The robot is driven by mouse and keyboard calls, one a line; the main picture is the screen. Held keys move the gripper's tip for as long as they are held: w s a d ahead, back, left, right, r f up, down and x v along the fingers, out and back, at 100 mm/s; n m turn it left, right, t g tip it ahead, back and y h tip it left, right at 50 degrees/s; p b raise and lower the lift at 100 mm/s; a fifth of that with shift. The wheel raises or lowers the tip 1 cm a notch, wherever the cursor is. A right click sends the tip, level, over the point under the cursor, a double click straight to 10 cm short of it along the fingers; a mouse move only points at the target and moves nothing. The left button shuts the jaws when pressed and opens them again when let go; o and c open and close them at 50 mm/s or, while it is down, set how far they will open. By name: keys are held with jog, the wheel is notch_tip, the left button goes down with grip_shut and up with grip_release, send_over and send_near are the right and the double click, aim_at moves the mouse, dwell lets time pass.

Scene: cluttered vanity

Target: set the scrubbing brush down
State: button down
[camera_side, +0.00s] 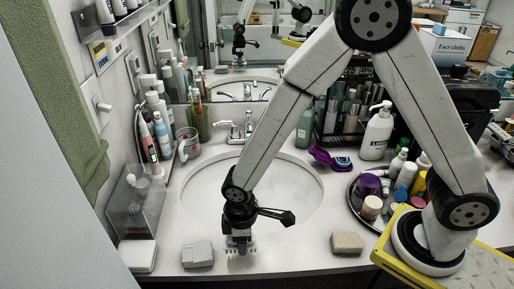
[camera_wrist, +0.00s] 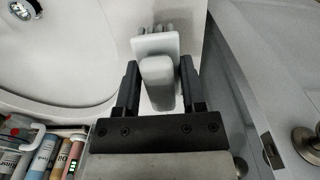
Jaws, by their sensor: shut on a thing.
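The scrubbing brush (camera_side: 241,248) is pale grey, with its bristle end low over the front of the counter, before the sink. In the wrist view the brush (camera_wrist: 157,80) shows its rounded handle between the fingers and a wider head with pale prongs beyond. My gripper (camera_side: 239,234) points down and is shut on the brush handle; it also shows in the wrist view (camera_wrist: 159,72). I cannot tell whether the bristles touch the counter.
A grey block (camera_side: 198,254) lies left of the brush, and a beige sponge (camera_side: 346,243) lies to the right. The sink basin (camera_side: 205,195) is behind. A round tray (camera_side: 360,213) of bottles stands right. Bare counter (camera_side: 295,250) lies between brush and sponge.

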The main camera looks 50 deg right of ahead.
jog(key=shift+f, duration=1.5)
jog(key=shift+c, duration=0.9)
grip_release()
jog(key=shift+f, duration=0.1)
jog(key=shift+r, duration=0.2)
jog(key=shift+r, duration=5.95)
jog(key=shift+d, duration=0.15)
jog(key=s+d+m+t, duration=0.1)
jog(key=d+m, duration=0.3)
jog(key=d, duration=0.4)
jog(key=s+d+r+m+t, duration=0.1)
jog(key=s+d+m, duration=0.1)
jog(key=d+m, duration=0.3)
jog(key=d, duration=0.4)
jog(key=shift+s+r+t, duration=0.3)
jog(key=shift+s, duration=0.1)
